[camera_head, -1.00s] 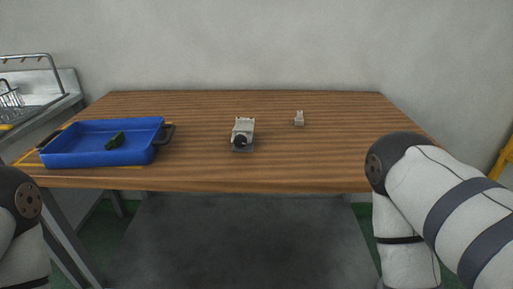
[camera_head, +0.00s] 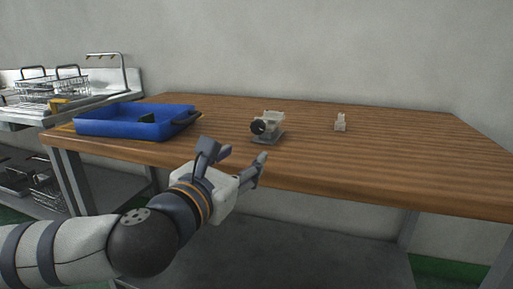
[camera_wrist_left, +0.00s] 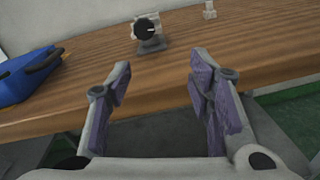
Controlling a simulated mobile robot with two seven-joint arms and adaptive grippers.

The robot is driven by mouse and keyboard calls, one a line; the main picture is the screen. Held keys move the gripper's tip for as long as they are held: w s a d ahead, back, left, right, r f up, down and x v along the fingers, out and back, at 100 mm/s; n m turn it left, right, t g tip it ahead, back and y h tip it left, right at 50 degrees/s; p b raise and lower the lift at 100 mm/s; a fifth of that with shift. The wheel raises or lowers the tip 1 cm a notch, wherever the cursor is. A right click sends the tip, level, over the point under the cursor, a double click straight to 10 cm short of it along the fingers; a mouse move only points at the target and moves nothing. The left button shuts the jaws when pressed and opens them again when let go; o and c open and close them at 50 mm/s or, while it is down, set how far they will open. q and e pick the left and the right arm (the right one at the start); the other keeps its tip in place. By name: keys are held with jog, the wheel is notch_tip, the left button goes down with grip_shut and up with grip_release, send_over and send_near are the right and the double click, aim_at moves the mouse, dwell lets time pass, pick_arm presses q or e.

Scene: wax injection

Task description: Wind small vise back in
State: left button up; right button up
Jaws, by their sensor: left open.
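My left gripper (camera_head: 243,160) is open and empty in front of the table edge, short of the vise and a little lower. In the left wrist view its two purple-padded fingers (camera_wrist_left: 160,85) are spread apart, with the vise beyond them. My right gripper is out of view.
A small pale part (camera_head: 340,122) stands right of the vise. The wooden table (camera_head: 420,150) is clear at right. Wire baskets (camera_head: 65,88) stand on a rack at far left.

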aim_at(257, 127)
pick_arm(q)
jog(key=shift+n+t+y, duration=0.3)
jog(key=shift+n+t, duration=0.1)
jog(key=shift+n, duration=0.1)
jog(key=x, duration=0.4)
jog(key=a+r+x, duration=0.1)
jog(key=x, duration=0.7)
jog(key=shift+w+a+r, duration=0.15)
jog(key=shift+w+r, duration=0.25)
jog(key=shift+w, duration=0.05)
jog(key=shift+c, duration=0.4)
grip_shut()
